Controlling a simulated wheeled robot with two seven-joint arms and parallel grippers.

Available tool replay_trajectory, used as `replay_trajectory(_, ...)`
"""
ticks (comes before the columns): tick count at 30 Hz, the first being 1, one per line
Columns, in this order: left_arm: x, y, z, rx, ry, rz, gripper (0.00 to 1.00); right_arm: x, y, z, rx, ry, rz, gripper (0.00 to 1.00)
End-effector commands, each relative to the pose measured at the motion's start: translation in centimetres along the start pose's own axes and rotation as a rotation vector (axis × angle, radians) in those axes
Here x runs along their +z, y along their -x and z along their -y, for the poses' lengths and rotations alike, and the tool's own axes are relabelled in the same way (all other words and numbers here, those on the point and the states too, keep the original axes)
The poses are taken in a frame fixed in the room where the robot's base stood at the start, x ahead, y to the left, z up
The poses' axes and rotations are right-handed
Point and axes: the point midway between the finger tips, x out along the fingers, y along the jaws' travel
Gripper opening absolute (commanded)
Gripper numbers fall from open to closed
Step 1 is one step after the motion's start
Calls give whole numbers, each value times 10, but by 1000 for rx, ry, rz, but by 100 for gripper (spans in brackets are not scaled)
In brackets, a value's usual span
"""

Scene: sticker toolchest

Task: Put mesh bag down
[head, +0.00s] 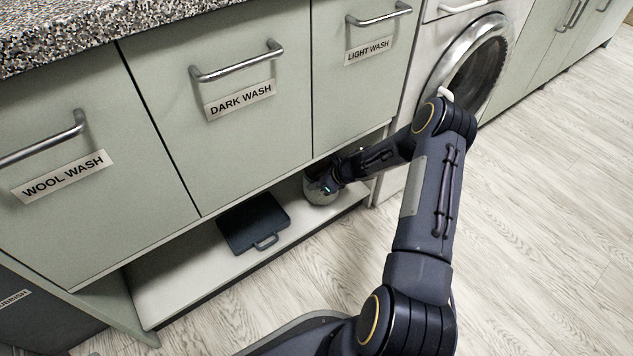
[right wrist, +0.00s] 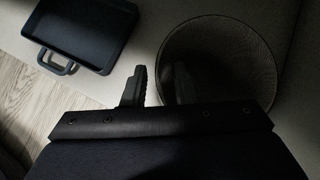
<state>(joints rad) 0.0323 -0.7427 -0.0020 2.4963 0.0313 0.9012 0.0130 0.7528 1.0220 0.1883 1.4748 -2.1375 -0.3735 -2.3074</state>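The mesh bag (head: 320,193) looks like a round, light grey, open-topped container, standing on the low white shelf under the cabinets. In the right wrist view its wide round opening and fine mesh (right wrist: 225,58) show at the upper right. My right gripper (head: 328,184) is at the bag's rim, low under the cabinets. In the wrist view its two fingers (right wrist: 157,86) are apart, one outside the rim and the other, in shadow, over the bag's inside. A gap shows between the fingers. My left gripper is not in view.
A dark tray with a handle (head: 253,222) lies on the shelf (head: 185,288) left of the bag. Cabinet fronts labelled wool wash, dark wash (head: 240,99) and light wash overhang the shelf. A washing machine (head: 468,65) stands to the right. The shelf's left part is clear.

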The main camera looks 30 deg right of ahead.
Motion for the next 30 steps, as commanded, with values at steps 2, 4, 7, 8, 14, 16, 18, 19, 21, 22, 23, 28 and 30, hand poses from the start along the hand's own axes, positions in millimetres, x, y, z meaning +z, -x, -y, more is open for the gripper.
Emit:
replay_trajectory(2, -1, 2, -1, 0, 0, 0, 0, 2, 5, 0, -1, 0, 0, 26)
replay_trajectory(4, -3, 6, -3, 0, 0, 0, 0, 2, 14, 1, -1, -1, 0, 26)
replay_trajectory(7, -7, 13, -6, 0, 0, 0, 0, 4, 33, 1, -3, -1, 0, 26)
replay_trajectory(8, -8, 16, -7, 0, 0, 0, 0, 4, 40, 1, -3, -2, -1, 26)
replay_trajectory(14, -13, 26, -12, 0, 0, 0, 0, -24, 78, -1, -2, -7, -3, 26)
replay_trajectory(16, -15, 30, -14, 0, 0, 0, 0, -36, 91, -1, -3, -7, -2, 26)
replay_trajectory(18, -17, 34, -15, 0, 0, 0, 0, -47, 102, -2, -2, -5, -2, 26)
replay_trajectory(19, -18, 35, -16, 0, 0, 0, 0, -52, 106, -2, -2, -5, -2, 26)
replay_trajectory(21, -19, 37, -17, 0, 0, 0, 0, -62, 115, -2, -1, -3, -2, 26)
replay_trajectory(22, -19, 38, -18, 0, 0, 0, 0, -66, 118, -3, -1, -4, -2, 26)
replay_trajectory(23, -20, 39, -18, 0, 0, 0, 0, -69, 121, -3, -1, -3, -1, 26)
replay_trajectory(28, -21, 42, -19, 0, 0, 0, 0, -82, 132, -4, 0, -1, 0, 26)
replay_trajectory(30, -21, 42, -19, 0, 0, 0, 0, -84, 134, -4, 0, 0, 1, 26)
